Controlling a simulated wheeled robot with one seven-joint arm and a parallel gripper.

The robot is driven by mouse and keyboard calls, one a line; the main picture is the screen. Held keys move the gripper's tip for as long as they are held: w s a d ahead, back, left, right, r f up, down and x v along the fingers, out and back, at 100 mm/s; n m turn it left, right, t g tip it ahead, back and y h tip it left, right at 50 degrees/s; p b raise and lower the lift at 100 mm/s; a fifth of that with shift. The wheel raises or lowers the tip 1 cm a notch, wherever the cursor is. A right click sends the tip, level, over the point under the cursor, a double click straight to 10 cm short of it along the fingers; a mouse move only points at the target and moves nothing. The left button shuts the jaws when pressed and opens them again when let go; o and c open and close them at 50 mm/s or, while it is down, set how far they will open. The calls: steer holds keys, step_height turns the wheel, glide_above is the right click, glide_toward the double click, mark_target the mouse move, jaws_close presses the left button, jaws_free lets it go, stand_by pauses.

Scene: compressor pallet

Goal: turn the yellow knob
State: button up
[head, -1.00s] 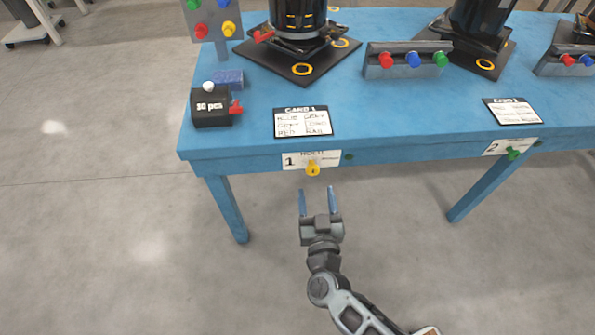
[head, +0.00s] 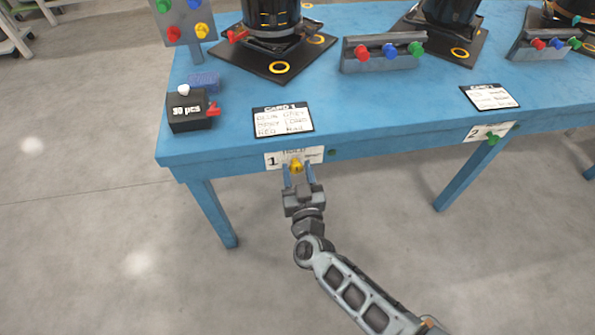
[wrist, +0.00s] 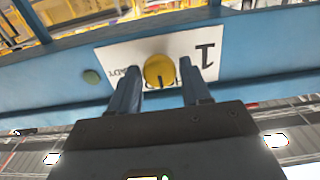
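The yellow knob (head: 296,165) sits on a white label marked 1 (head: 272,160) on the front edge of the blue table (head: 400,146). In the wrist view the knob (wrist: 159,71) is round, with a dark line at its lower rim. My gripper (head: 298,173) is open, with one finger on each side of the knob. In the wrist view the two blue-grey fingertips (wrist: 160,80) flank it, with a visible gap on both sides. I cannot tell how far the tips reach past the knob's face.
A small green button (head: 332,152) is right of the label. A green knob (head: 493,139) sits by label 2 (head: 476,133). On the table are a card (head: 283,120), a black box (head: 189,118) and a panel with coloured knobs (head: 384,53). The floor in front is clear.

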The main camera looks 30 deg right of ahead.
steer(key=c, duration=0.7)
steer(key=shift+m, duration=0.3)
steer(key=m, duration=0.3)
steer(key=shift+m, duration=0.4)
steer(key=m+b, duration=0.1)
steer(key=m, duration=0.3)
steer(key=shift+d+f, duration=0.1)
steer(key=m+b, duration=0.2)
steer(key=m, duration=0.3)
steer(key=shift+d+f+m, duration=0.1)
steer(key=shift+f+m, duration=0.05)
steer(key=shift+m, duration=0.25)
steer(key=shift+m+b, duration=0.9)
steer(key=shift+m, duration=0.9)
